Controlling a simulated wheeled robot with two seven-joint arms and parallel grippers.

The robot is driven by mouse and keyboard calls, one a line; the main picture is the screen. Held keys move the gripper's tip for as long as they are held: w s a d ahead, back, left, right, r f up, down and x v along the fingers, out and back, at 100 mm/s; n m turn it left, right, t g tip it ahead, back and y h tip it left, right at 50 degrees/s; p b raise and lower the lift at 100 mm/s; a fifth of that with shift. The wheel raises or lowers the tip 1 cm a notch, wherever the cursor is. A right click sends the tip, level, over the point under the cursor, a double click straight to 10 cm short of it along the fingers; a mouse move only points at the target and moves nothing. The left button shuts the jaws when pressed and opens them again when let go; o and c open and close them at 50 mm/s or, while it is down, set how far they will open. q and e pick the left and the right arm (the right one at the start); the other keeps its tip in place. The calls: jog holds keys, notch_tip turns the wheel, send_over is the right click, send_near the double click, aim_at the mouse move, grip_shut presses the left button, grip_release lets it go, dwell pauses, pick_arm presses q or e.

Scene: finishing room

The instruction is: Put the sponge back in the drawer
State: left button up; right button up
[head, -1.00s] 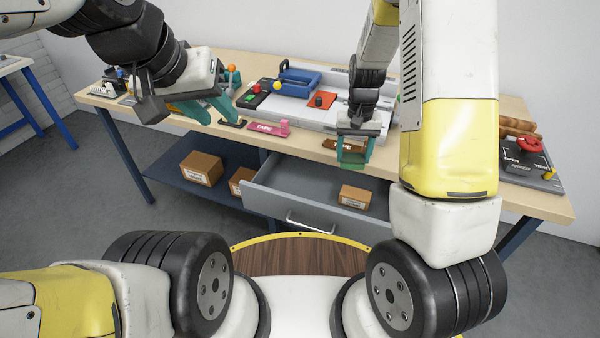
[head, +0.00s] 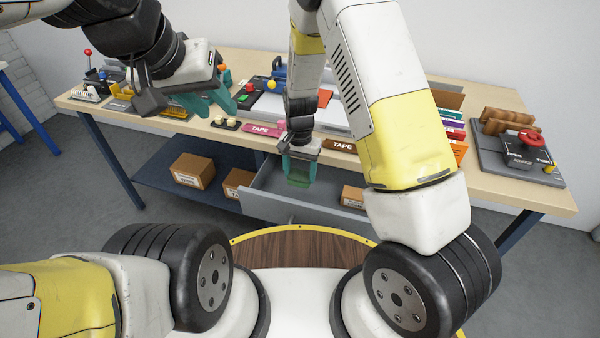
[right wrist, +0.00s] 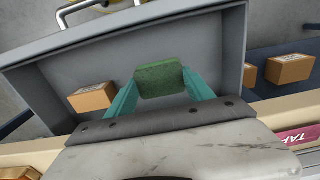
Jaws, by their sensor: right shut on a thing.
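The green sponge (right wrist: 160,78) is held between the teal fingers of my right gripper (right wrist: 158,90), which is shut on it. In the head view my right gripper (head: 299,172) points down over the open grey drawer (head: 262,203). The right wrist view shows the sponge over the drawer's inside, near its middle; its height above the bottom is hard to tell. A small brown box (right wrist: 93,97) lies in the drawer beside the sponge. My left gripper (head: 212,98) is open and empty above the left part of the bench.
Cardboard boxes (head: 192,170) stand on the lower shelf left of the drawer. A red-handled device (head: 530,138) stands at the right end.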

notch_tip(320, 180, down, 9)
jog(key=shift+r, duration=0.1)
dwell(0.3)
jog(key=shift+f, duration=0.2)
jog(key=o, duration=1.3)
